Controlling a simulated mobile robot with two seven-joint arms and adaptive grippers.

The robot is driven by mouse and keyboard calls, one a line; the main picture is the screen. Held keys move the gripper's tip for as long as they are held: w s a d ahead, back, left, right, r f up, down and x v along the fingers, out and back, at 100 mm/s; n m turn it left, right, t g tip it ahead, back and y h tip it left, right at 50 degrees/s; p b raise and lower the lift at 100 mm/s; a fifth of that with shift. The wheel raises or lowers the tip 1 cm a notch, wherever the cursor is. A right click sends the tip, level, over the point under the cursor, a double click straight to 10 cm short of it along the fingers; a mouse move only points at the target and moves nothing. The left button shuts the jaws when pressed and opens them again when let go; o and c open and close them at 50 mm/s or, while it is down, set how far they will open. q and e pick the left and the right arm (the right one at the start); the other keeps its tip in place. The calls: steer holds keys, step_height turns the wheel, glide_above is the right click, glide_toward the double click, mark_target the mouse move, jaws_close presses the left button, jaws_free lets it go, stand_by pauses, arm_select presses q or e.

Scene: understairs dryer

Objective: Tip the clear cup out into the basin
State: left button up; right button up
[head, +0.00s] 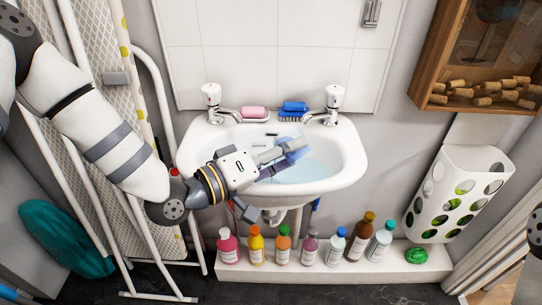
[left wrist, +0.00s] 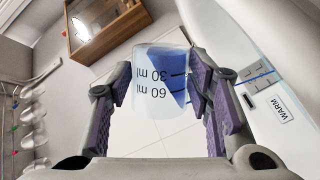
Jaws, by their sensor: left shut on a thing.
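The clear cup (head: 292,147), with blue liquid, is between the fingers of my left gripper (head: 275,162) above the white basin (head: 347,158). In the left wrist view the cup (left wrist: 152,98) has 30 ml and 60 ml marks that read upside down. Its blue liquid lies in a slanted wedge on the right side. The fingers of my left gripper (left wrist: 152,80) press it from both sides. In the head view the cup looks tilted, but its rim is hard to make out. Pale blue shows in the basin bowl. My right gripper is out of view.
Two taps (head: 333,98) stand at the basin's back, with a pink soap (head: 254,112) and a blue brush (head: 293,107) between them. Several bottles (head: 357,236) line the ledge below. A folded ironing board (head: 103,60) stands at left, a white holed bin (head: 447,195) at right.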

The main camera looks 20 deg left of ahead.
arm_select(q)
steer(key=shift+r+n, duration=0.25)
steer(key=shift+n, duration=0.35)
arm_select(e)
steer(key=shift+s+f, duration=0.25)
arm_select(q)
steer(key=shift+a+f+n+b, duration=0.15)
steer(key=shift+f+n+b, duration=0.35)
steer(key=shift+n+b, duration=0.3)
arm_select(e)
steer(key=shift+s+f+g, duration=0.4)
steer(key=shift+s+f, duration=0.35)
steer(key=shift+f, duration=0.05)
arm_select(q)
steer(key=shift+w+a+r+n+h, duration=0.35)
steer(key=shift+a+n, duration=0.25)
steer(key=shift+n, duration=0.3)
stand_by(0.9)
steer(key=shift+w+a+r+n, duration=0.15)
steer(key=shift+a+r+n, duration=0.1)
steer(key=shift+n, duration=0.55)
stand_by(0.6)
steer(key=shift+f+n+t+b, duration=0.3)
steer(key=shift+f+n+b, duration=0.05)
steer(key=shift+n, duration=0.15)
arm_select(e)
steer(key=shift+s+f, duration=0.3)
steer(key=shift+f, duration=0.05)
